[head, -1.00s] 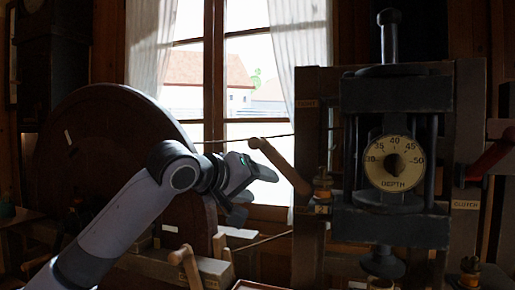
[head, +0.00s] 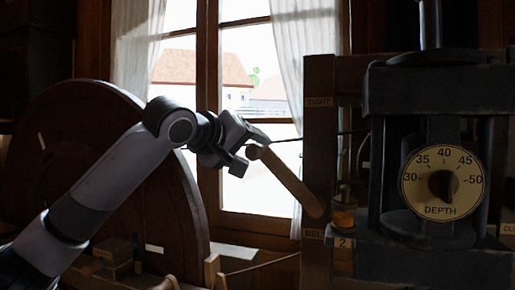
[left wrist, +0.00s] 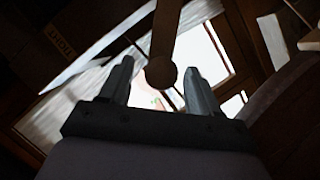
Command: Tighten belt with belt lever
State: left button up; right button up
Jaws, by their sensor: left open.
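The belt lever (head: 288,182) is a light wooden handle with a rounded knob, slanting from upper left down to the machine frame, between a "TIGHT" label above and a partly hidden "BEL…" label below. My left gripper (head: 252,152) is open just left of the knob in the head view. In the left wrist view the lever's knob (left wrist: 160,72) shows between and beyond the two open fingers (left wrist: 158,85), not gripped. The belt (head: 290,139) runs as a thin line behind the lever. My right gripper is not in view.
A large dark wheel (head: 100,150) stands behind my left arm. The dark press with a depth dial (head: 443,183) fills the right side. A small jar-like fitting (head: 344,212) sits right of the lever's foot. The window (head: 265,100) is behind.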

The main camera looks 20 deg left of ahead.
pick_arm(q)
jog(key=shift+p+x, duration=0.35)
jog(key=shift+x, duration=1.3)
grip_shut()
